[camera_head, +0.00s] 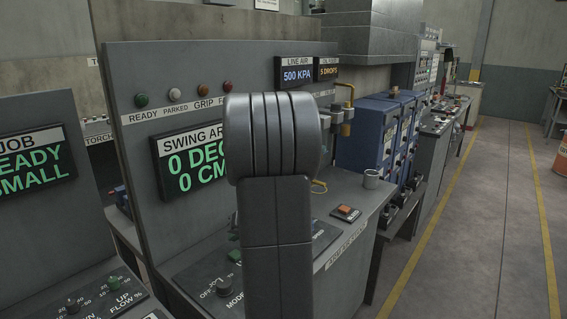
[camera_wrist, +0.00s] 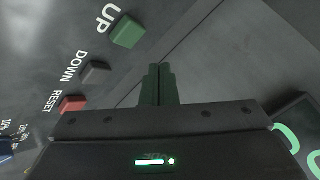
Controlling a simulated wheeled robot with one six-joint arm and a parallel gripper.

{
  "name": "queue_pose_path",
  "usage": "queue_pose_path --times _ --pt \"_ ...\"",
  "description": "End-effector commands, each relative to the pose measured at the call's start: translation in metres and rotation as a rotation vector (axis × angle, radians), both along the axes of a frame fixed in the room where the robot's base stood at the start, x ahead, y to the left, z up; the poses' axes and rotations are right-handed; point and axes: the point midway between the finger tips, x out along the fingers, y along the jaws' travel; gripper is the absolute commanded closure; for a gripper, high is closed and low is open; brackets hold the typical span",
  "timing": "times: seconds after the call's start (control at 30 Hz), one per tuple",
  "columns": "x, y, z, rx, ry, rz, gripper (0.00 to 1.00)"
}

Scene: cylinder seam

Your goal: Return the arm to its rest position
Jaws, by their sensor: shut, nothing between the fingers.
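My gripper (camera_wrist: 160,84) shows in the wrist view with its fingers together and nothing between them. It is over a grey control panel (camera_wrist: 220,40). Left of the fingers in that view are a green UP button (camera_wrist: 127,32), a dark DOWN button (camera_wrist: 96,72) and a red RESET button (camera_wrist: 73,104). I cannot tell whether the fingertips touch the panel. In the head view my arm (camera_head: 275,200) stands upright in the middle and hides part of the swing arm console (camera_head: 230,85); my gripper is hidden there.
The swing arm display (camera_head: 188,160) reads 0 degrees and 0 cm. A job display (camera_head: 35,160) is at the left. A cup (camera_head: 371,179) and an orange-topped button box (camera_head: 345,213) sit on the console ledge. Blue cabinets (camera_head: 365,133) stand behind. Open floor (camera_head: 480,220) lies at the right.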

Motion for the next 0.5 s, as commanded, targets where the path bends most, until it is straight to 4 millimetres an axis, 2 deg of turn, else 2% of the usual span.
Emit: queue_pose_path --times 0.03,0.23,0.5 --pt "0.0 0.0 0.004 0.0 0.003 -0.001 1.0" --pt "-0.001 -0.001 -0.002 -0.001 0.005 -0.003 1.0" --pt "0.0 0.0 0.043 -0.001 -0.003 0.0 1.0"
